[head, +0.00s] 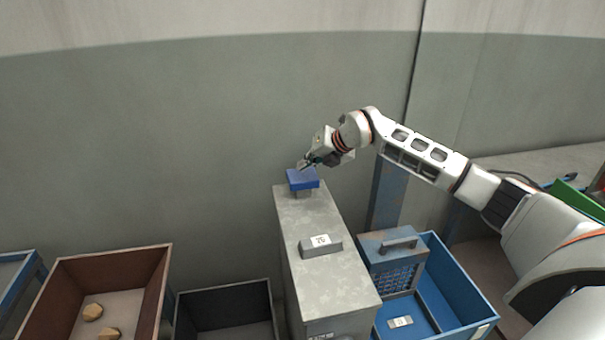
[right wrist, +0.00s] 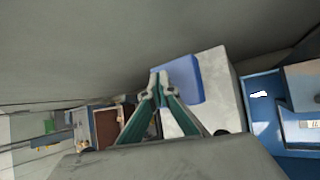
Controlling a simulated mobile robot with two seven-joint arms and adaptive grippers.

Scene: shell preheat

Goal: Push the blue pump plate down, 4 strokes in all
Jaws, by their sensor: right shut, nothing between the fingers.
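The blue pump plate (head: 302,179) sits raised on a short grey stem at the far end of a tall grey box (head: 315,215). My right gripper (head: 305,165) is at the far edge of the plate, right over it in the head view. In the right wrist view its two fingers (right wrist: 157,88) meet at the tips, with nothing between them, and overlap the left part of the blue plate (right wrist: 186,80). I cannot tell whether the fingertips touch the plate. My left gripper is not in view.
A small grey block with a white label (head: 320,242) lies on the box top. A blue bin (head: 462,285) with a handled blue unit (head: 390,248) stands right. A black bin (head: 225,290) and a brown bin (head: 157,290) holding tan lumps stand left. A wall rises behind.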

